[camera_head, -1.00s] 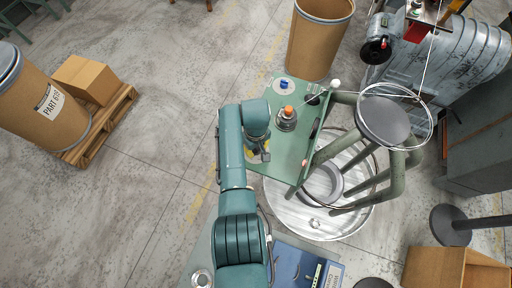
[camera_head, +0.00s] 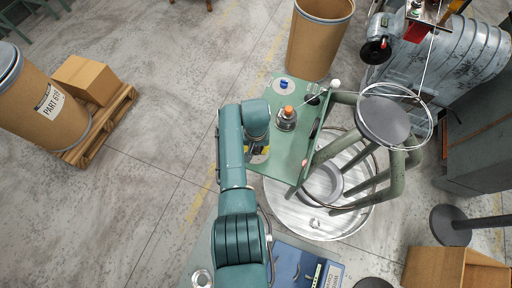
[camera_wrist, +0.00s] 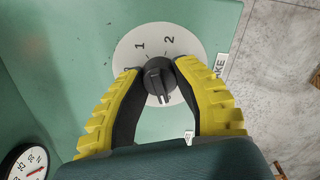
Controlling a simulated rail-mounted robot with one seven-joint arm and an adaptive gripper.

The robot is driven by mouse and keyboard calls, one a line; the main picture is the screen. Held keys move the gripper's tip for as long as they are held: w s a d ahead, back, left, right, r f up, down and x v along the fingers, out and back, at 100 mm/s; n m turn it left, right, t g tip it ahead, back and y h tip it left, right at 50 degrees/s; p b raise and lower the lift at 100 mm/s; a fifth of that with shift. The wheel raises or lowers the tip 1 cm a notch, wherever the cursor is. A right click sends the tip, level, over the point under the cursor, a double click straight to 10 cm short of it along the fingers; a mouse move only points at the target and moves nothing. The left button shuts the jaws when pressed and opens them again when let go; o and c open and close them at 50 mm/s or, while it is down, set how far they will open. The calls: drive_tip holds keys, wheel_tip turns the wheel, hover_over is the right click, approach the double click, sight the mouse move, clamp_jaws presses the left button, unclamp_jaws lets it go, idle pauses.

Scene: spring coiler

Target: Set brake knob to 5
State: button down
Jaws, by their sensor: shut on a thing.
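The brake knob (camera_wrist: 158,80) is small and black, on a pale round dial (camera_wrist: 140,46) with the numbers 1 and 2 readable at its top; the rest of the scale is hidden by my fingers. My gripper (camera_wrist: 157,72) is shut on the knob, with one yellow-and-black finger on each side. A light mark shows on the knob's lower part, but I cannot read its setting. A label ending in "KE" (camera_wrist: 220,65) is partly covered at the right. In the head view my gripper (camera_head: 258,152) is over the left edge of the green panel (camera_head: 285,150).
A gauge (camera_wrist: 27,165) sits at the wrist view's lower left. The panel also bears a blue knob (camera_head: 284,86) and an orange-topped control (camera_head: 287,113). To its right stands the wire spool stand (camera_head: 383,122). Open floor (camera_head: 160,130) lies left of my arm.

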sight(256, 148)
drive_tip(key=shift+s+f, duration=0.1)
drive_tip(key=shift+f, duration=0.15)
drive_tip(key=c, duration=0.7)
unclamp_jaws()
drive_tip(key=shift+r, duration=0.1)
drive_tip(key=shift+r, duration=0.15)
wheel_tip(256, 148, up, 12)
drive_tip(key=shift+f, duration=0.1)
